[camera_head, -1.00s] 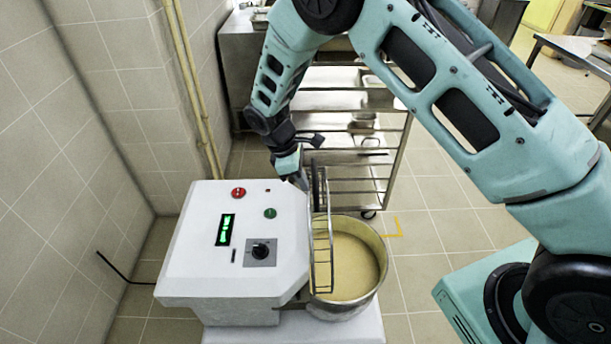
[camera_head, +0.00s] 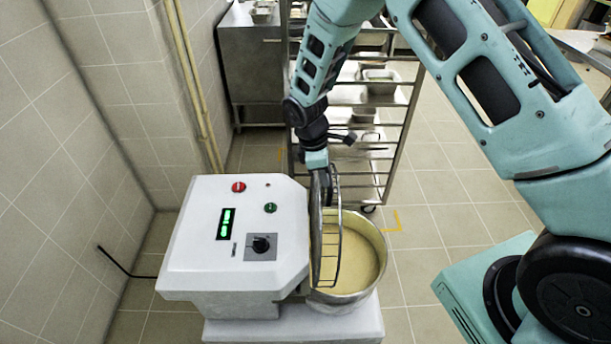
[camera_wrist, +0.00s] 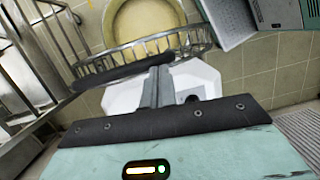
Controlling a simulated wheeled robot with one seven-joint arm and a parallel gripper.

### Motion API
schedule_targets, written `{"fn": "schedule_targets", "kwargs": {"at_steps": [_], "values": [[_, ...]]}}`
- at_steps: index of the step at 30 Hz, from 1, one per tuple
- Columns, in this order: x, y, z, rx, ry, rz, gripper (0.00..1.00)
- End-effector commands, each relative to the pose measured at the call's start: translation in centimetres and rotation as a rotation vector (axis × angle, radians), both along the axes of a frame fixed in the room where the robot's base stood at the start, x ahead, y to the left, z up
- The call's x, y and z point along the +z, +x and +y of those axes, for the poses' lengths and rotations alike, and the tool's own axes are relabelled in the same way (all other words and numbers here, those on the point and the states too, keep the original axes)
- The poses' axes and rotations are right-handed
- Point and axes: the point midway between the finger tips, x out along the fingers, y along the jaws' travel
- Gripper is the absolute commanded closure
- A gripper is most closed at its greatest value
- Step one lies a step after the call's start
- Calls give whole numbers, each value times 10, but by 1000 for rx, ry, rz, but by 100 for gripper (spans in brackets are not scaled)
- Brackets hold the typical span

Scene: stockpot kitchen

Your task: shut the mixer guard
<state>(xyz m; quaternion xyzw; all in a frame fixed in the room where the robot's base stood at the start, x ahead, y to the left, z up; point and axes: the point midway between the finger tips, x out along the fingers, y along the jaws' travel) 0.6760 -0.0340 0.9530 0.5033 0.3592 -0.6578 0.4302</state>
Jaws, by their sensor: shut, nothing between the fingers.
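The mixer (camera_head: 210,262) is a white machine with a green display, red and green buttons and a dial. Its bowl (camera_head: 377,240) of pale yellow contents stands at its right side. The wire guard (camera_head: 340,250) is raised, tilted steeply over the left part of the bowl, leaving the right part uncovered. My gripper (camera_head: 326,192) is shut and empty, at the far upper end of the guard; whether it touches is unclear. In the wrist view my gripper's fingers (camera_wrist: 157,84) are together just beside the guard's wires (camera_wrist: 190,42), with the bowl (camera_wrist: 116,22) beyond.
A metal rack (camera_head: 390,150) with trays stands behind the bowl, close to my forearm. A steel cabinet (camera_head: 252,75) stands at the back left. Tiled wall and yellow pipes (camera_head: 190,90) are on the left. Floor right of the bowl is clear.

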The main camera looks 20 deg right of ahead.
Motion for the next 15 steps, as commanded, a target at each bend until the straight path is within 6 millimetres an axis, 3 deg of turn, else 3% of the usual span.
{"fn": "schedule_targets", "kwargs": {"at_steps": [15], "values": [[-21, -33, -98, -11, 252, -79, 100]]}}
